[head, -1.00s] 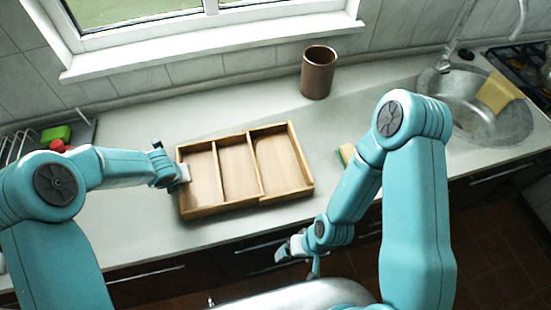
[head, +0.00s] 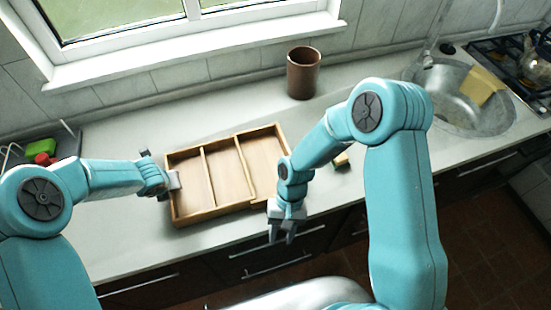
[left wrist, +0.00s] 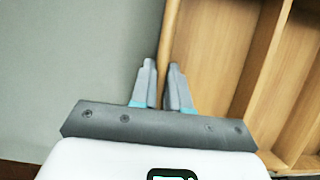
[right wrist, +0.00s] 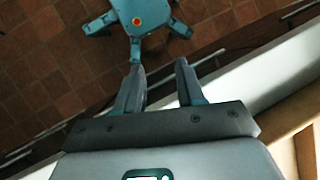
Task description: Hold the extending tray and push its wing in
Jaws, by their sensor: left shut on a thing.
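The light wooden extending tray (head: 223,176) lies on the counter, its inside split by two dividers. Its right-hand section (head: 262,154) seems to be the wing; my right arm hides part of its right end. My left gripper (head: 174,181) is shut on the tray's left wall; in the left wrist view its fingers (left wrist: 162,80) straddle the wall of the tray (left wrist: 215,45). My right gripper (head: 287,232) is empty, its fingers apart and pointing down off the counter's front edge, near the tray's front right corner. The right wrist view shows a gap between the fingers (right wrist: 160,85).
A brown cup (head: 303,73) stands behind the tray to the right. A sponge (head: 341,160) lies right of my right forearm. Green and red items (head: 42,152) are at the left. The counter around the cup is clear.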

